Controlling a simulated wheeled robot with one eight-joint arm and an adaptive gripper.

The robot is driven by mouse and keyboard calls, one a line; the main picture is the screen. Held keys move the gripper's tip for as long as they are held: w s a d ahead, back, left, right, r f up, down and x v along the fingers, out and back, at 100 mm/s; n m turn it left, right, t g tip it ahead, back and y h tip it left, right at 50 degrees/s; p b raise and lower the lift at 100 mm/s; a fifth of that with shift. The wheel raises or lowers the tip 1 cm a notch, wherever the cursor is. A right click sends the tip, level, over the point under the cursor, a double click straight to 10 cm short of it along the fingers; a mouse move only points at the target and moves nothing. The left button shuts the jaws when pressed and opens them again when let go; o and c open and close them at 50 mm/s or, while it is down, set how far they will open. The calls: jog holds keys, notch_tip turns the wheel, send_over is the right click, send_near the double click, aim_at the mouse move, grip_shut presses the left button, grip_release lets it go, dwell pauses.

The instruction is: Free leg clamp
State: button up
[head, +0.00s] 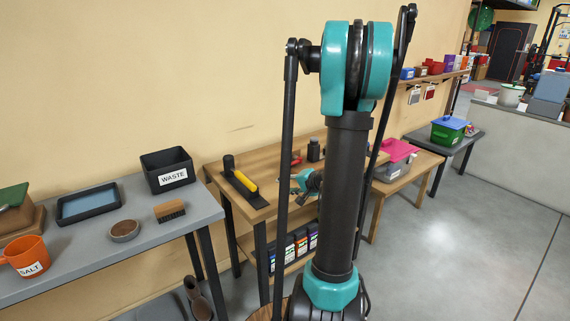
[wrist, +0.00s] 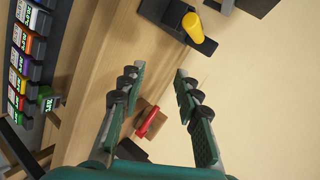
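My gripper (wrist: 158,84) is open, with nothing between its two green fingers. It also shows in the head view (head: 306,181), over the wooden workbench and partly behind my arm. A red piece (wrist: 151,121) on a small wooden block (wrist: 142,109) shows between the fingers in the wrist view, farther off and not touched. A black fixture (head: 238,188) with a yellow handle (head: 246,183) lies at the bench's left end; its yellow part shows at the top of the wrist view (wrist: 192,27). I cannot tell for sure which of these is the leg clamp.
The wooden workbench (head: 270,150) stands against the wall, with a black bottle (head: 314,150) near its back and labelled boxes (head: 290,250) on its lower shelf. A grey table (head: 170,232) with a WASTE bin (head: 167,171) is on the left. Floor at right is clear.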

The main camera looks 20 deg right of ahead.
aim_at(292, 163)
jog(key=w+d+m+t, duration=0.1)
jog(key=d, duration=0.2)
jog(key=w+d+m+t, duration=0.1)
jog(key=d, duration=0.3)
jog(key=w+d+r+m+t, duration=0.1)
jog(key=d+m+t, duration=0.1)
jog(key=d, duration=0.2)
jog(key=shift+w+d+r+h, duration=0.1)
jog(key=shift+w+d+h, duration=0.05)
jog(key=shift+w+h, duration=0.25)
jog(key=shift+w+d, duration=0.1)
jog(key=shift+w, duration=0.05)
jog(key=x, duration=1.7)
jog(key=shift+w+r, duration=0.1)
grip_shut()
